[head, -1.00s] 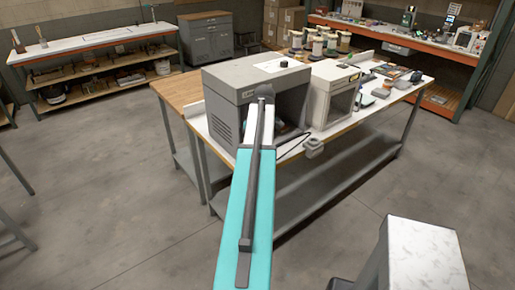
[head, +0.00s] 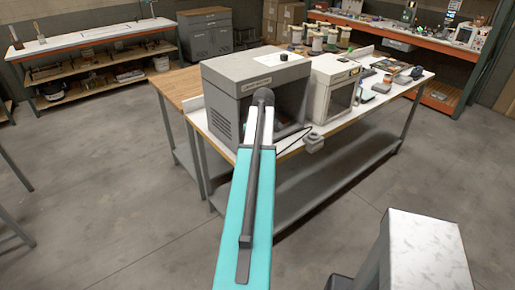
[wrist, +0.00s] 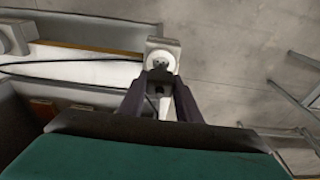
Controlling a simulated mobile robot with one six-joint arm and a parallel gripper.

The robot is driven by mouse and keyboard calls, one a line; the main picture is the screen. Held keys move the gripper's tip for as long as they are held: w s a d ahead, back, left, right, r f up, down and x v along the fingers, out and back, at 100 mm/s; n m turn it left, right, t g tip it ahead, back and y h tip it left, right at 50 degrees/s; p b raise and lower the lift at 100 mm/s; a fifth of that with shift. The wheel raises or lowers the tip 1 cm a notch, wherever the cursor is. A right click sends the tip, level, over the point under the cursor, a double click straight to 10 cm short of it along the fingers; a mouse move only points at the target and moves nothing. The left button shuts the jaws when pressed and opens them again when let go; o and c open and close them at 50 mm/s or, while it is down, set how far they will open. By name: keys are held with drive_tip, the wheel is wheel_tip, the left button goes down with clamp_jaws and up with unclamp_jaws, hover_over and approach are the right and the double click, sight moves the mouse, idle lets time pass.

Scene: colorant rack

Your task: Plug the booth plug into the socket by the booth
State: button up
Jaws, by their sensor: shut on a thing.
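In the wrist view my gripper (wrist: 159,92) is shut on the booth plug (wrist: 158,78), a small dark block between the fingertips. Just beyond it is the socket (wrist: 168,46), a grey box with a round white face at the table's edge. The plug overlaps the face in this view; I cannot tell whether it touches or has entered. In the head view the grey booth (head: 226,92) stands on the table with its open dark front facing right. My arm hides the gripper, plug and socket there.
A second grey box (head: 314,143) sits at the table's (head: 345,122) front edge. A black cable (wrist: 70,61) runs along the white top. A smaller white cabinet (head: 324,98) stands right of the booth. Open floor lies in front of the table.

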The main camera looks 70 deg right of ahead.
drive_tip(key=shift+f+b, duration=0.4)
drive_tip(key=shift+f, duration=0.65)
drive_tip(key=shift+f+b, duration=0.55)
drive_tip(key=shift+f, duration=0.6)
idle(0.4)
drive_tip(key=o, duration=1.1)
drive_tip(key=shift+r, duration=0.2)
drive_tip(key=shift+s+a+r+b, duration=0.25)
drive_tip(key=shift+r+b, duration=0.4)
drive_tip(key=shift+r, duration=1.55)
drive_tip(key=shift+s+a+r+b, duration=0.1)
drive_tip(key=shift+s+r+b, duration=0.4)
drive_tip(key=shift+r, duration=1.75)
drive_tip(key=shift+s+a+r+b, duration=0.2)
drive_tip(key=shift+r+b, duration=0.55)
drive_tip(key=shift+r, duration=1.45)
drive_tip(key=shift+w, duration=0.1)
